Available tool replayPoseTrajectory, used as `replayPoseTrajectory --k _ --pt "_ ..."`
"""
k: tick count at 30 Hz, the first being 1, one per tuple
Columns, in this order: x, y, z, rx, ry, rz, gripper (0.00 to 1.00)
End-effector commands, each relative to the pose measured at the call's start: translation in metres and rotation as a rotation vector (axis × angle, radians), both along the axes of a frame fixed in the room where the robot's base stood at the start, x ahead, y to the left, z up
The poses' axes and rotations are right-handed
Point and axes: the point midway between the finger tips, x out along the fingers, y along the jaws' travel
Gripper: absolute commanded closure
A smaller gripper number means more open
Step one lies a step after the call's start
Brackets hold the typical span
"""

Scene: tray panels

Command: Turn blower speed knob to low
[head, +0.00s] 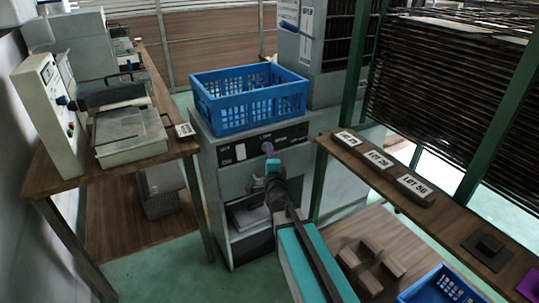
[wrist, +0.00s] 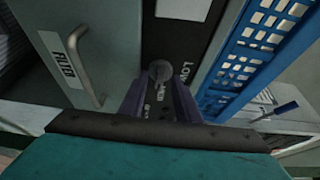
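The blower speed knob (wrist: 160,70) is a small round grey knob on a black panel with white lettering. In the wrist view "LOW" is printed to its right. My gripper (wrist: 160,86) has two purple fingers set apart, one on each side of the knob. I cannot tell whether they touch it. In the head view my gripper (head: 267,148) is in front of the black control panel (head: 235,152) on the grey cabinet and hides the knob. The knob's exact pointing direction is not clear.
A blue basket (head: 238,122) stands on the cabinet; its side is close on the right in the wrist view. A grey door marked "FILTER" with a handle (wrist: 88,55) is at left. A wooden shelf (head: 350,150) with label blocks runs along the right.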

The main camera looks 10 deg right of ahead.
Motion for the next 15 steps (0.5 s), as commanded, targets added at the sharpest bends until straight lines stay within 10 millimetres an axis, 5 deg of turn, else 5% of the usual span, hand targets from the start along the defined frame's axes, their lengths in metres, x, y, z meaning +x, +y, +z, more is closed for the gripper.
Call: replayPoseTrajectory --k 13,15 --pt "0.0042 -0.0007 -0.0001 0.0 0.0 0.0 0.7" --pt "0.0042 -0.0007 -0.0001 0.0 0.0 0.0 0.82"
